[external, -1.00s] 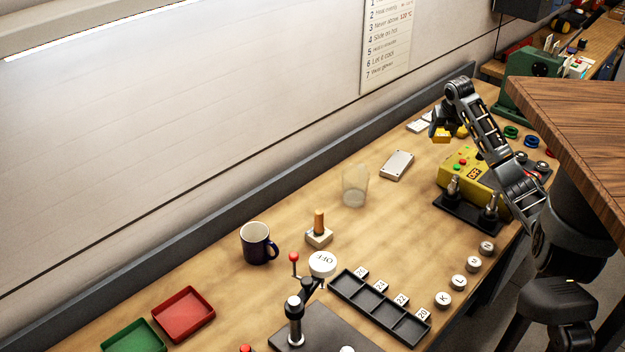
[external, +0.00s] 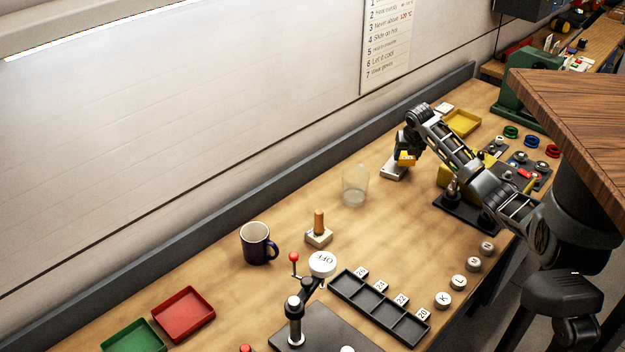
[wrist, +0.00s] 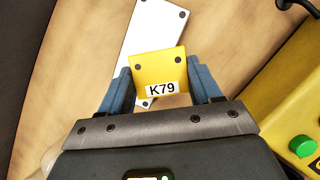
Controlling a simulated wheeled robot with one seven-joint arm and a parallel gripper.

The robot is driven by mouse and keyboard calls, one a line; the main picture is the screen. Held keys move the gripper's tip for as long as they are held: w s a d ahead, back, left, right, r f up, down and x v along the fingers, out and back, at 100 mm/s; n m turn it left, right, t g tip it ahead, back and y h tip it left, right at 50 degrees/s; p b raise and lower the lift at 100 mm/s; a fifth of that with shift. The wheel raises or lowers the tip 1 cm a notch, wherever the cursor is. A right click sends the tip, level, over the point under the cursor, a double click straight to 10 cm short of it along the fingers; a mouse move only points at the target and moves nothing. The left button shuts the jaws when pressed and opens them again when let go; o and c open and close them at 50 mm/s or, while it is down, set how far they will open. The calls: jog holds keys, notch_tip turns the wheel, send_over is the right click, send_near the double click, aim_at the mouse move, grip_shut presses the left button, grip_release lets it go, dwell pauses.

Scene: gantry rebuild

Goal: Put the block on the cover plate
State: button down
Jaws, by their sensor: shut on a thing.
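A yellow block labelled K79 (wrist: 158,67) is held between the blue finger pads of my gripper (wrist: 160,88). The block also shows in the external view (external: 407,159). The cover plate (external: 391,174), pale grey with screws at its corners, lies on the bench under and beside the block. In the wrist view the plate (wrist: 152,28) extends beyond the block, which hides part of it. The block is over the plate; I cannot tell whether they touch.
A clear glass (external: 354,186) stands on the bench to the left of the plate. A yellow control box (wrist: 288,92) is to the right of my gripper. A yellow tray (external: 474,122) lies behind. Bare bench surrounds the plate's left and front sides.

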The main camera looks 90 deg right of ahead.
jog(key=shift+f, duration=0.75)
jog(key=shift+c, duration=0.7)
grip_release()
jog(key=v, duration=1.2)
jog(key=shift+b, duration=0.3)
